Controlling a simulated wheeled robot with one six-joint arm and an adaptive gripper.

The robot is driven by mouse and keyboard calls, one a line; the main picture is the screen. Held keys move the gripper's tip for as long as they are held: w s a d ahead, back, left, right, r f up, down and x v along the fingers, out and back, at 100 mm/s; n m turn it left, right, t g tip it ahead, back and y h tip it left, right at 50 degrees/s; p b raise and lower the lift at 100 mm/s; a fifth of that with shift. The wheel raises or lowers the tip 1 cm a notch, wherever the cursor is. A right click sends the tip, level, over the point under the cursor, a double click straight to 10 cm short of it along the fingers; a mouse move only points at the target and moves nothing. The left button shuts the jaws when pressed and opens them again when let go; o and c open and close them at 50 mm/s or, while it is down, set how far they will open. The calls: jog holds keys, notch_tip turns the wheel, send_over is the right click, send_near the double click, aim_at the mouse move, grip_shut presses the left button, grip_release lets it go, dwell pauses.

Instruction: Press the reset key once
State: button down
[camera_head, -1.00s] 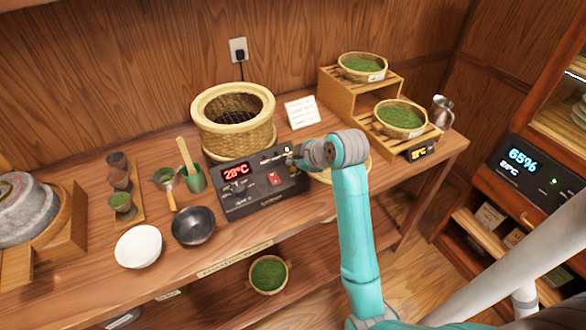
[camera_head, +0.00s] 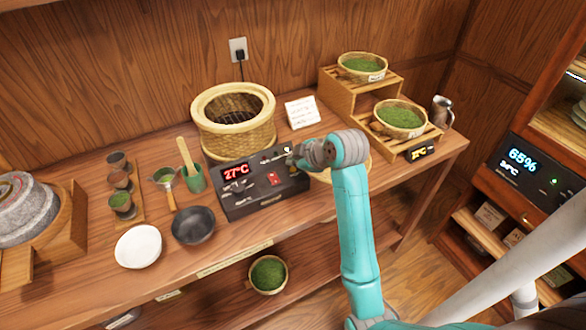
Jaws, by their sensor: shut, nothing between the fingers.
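A black control box (camera_head: 250,205) stands on the wooden table in front of the wicker basket. Its red display (camera_head: 236,172) reads 27°C. A red switch (camera_head: 273,179) sits on its top panel, with small knobs and lights around it. I cannot tell which control is the reset key; labels are too small to read. My gripper (camera_head: 292,160) is shut and empty at the box's right back corner, by the panel's upper right. My arm's wrist partly hides it and that corner. I cannot tell whether the fingertips touch the panel.
The tall wicker basket (camera_head: 232,112) stands behind the box, with a white card (camera_head: 301,112) beside it. A black bowl (camera_head: 193,225) and a white bowl (camera_head: 138,246) lie left. Wooden stands with tea baskets (camera_head: 401,119) are at right.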

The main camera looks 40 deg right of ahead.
aim_at(294, 170)
jog(key=shift+f, duration=0.15)
jog(key=shift+f, duration=0.25)
jog(key=shift+f, duration=0.4)
dwell(0.8)
dwell(0.3)
jog(key=shift+r, duration=0.8)
jog(key=shift+r, duration=2.5)
